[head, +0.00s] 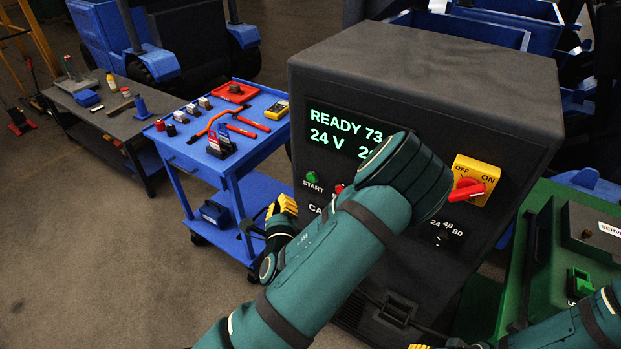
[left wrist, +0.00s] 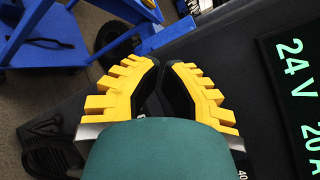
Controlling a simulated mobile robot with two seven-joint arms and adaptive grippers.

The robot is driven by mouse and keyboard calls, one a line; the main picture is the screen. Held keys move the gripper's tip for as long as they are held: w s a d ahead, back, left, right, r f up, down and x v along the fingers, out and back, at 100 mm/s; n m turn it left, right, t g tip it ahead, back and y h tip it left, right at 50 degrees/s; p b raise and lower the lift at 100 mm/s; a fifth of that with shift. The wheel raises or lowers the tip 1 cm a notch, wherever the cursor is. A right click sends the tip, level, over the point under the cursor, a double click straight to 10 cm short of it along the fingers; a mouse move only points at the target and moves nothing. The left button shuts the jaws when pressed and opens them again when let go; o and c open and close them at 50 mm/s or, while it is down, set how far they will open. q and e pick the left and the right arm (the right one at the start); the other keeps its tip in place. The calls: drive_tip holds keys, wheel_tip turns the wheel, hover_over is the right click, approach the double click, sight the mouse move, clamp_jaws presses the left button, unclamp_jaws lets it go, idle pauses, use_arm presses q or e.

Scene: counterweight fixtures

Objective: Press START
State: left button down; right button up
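The green START button (head: 312,178) is on the front of the dark grey charger cabinet (head: 430,80), below the lit display (head: 340,134) reading READY 73 and 24 V. A red button (head: 339,188) sits to its right, partly behind my left arm. My left gripper (head: 283,206) is just left of the cabinet front, below and left of START in the picture, and apart from the button. In the left wrist view its yellow fingers (left wrist: 162,64) meet at the tips with nothing between them. My right gripper (head: 418,346) barely shows at the bottom edge.
A yellow OFF/ON plate with a red switch (head: 470,188) and a selector knob (head: 440,238) are farther right on the cabinet. A blue tool cart (head: 185,157) stands left, close to my left gripper. A green machine (head: 520,270) stands right. Open floor lies at lower left.

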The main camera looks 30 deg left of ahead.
use_arm(q)
drive_tip(key=w, duration=0.7)
drive_tip(key=shift+d, duration=0.25)
drive_tip(key=shift+w, duration=0.3)
idle(1.0)
drive_tip(key=shift+w, duration=0.25)
drive_tip(key=shift+w+d, duration=0.1)
drive_tip(key=shift+w, duration=0.45)
idle(1.0)
drive_tip(key=shift+s, duration=0.95)
drive_tip(key=shift+s, duration=0.1)
drive_tip(key=shift+s+a, duration=0.15)
drive_tip(key=shift+s, duration=1.1)
drive_tip(key=shift+s+a, duration=0.1)
drive_tip(key=shift+s, duration=1.1)
